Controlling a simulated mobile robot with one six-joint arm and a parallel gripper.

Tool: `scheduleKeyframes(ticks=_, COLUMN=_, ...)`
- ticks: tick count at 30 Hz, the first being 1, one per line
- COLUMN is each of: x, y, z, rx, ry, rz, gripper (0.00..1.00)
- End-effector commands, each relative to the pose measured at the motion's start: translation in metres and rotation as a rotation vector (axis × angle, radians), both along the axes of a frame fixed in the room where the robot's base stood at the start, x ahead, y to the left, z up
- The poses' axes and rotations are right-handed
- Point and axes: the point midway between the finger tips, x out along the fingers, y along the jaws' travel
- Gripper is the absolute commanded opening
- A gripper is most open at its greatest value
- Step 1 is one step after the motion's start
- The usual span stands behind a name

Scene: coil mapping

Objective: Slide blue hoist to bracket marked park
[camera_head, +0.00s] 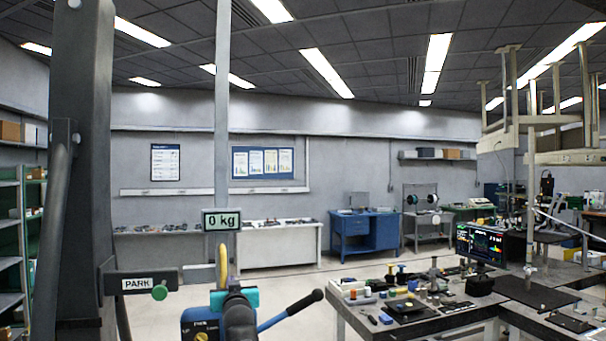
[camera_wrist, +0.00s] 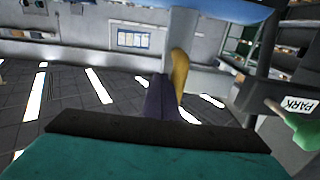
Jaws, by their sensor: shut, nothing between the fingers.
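The blue hoist (camera_head: 200,326) hangs at the bottom centre of the head view, with a yellow hook (camera_head: 222,262) above it. A blue lever with a black grip (camera_head: 304,304) reaches out to its right. The bracket marked PARK (camera_head: 142,284), with a green knob, is to the left of the hoist and apart from it. My gripper (camera_head: 235,297), teal and dark, is shut in front of the hoist and hides part of it. In the wrist view my gripper (camera_wrist: 160,130) fills the bottom, with the yellow hook (camera_wrist: 180,72) beyond it and the PARK label (camera_wrist: 298,104) at right.
A dark upright column (camera_head: 80,150) stands at left beside the bracket. A grey post with a "0 kg" display (camera_head: 221,220) rises behind the hoist. A cluttered workbench (camera_head: 375,328) is at right. The gap between hoist and bracket looks clear.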

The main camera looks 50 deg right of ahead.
Motion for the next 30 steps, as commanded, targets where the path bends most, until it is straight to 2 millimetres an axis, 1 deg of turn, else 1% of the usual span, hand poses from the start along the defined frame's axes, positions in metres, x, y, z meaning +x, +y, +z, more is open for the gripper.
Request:
scheduleKeyframes(ticks=5, x=0.002, y=0.003, z=0.0, rx=-0.001, ry=0.001, rz=0.0, gripper=0.0)
scheduleKeyframes(ticks=30, x=0.032, y=0.043, z=-0.003, rx=-0.001, ry=-0.001, rz=0.003, gripper=0.0)
